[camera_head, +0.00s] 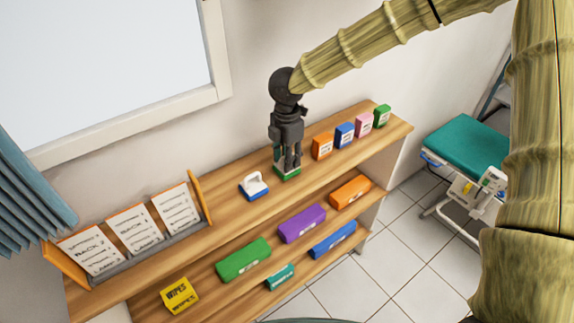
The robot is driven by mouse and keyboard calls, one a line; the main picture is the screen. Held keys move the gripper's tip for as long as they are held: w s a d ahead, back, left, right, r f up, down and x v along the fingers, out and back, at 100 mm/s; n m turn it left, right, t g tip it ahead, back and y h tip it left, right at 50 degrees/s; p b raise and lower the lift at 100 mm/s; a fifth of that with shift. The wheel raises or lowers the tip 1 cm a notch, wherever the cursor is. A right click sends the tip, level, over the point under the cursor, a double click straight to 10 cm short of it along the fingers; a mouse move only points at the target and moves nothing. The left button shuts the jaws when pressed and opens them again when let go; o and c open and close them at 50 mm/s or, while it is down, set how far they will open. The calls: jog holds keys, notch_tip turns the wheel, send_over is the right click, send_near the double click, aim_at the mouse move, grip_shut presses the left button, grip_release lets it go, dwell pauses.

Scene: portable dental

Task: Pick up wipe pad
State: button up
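A pad with a white handle on a blue base (254,187) stands on the top shelf. To its right, a similar low thing with a green base (288,175) and some white on top sits directly under my gripper (288,163). Either could be the wipe pad; no label shows on them. My gripper points down, its fingers at the green-based thing and hiding most of its top. I cannot tell whether the fingers touch it or are closed on it. The green base appears to rest on the shelf.
The wooden shelf unit (225,205) holds orange (322,146), blue (345,135), pink (364,123) and green (382,115) boxes to the right. A card rack (140,247) stands left. A yellow WIPES box (179,296) and coloured packs lie lower. The wall is close behind.

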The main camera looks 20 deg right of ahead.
grip_shut()
jog(key=shift+r, duration=0.1)
dwell(0.3)
jog(key=shift+r+b, duration=0.75)
jog(key=shift+r, duration=0.2)
jog(key=shift+s+a+r+b, duration=0.15)
jog(key=shift+s+r+b, duration=0.35)
jog(key=shift+s+r, duration=0.1)
jog(key=s+a+r+b, duration=0.1)
jog(key=s+a+b, duration=0.1)
jog(key=s, duration=0.5)
jog(key=s+a+b, duration=0.1)
jog(key=s+b, duration=0.1)
jog(key=s, duration=0.5)
jog(key=shift+s+a+r, duration=0.15)
jog(key=shift+a+r, duration=0.2)
jog(key=shift+a, duration=0.05)
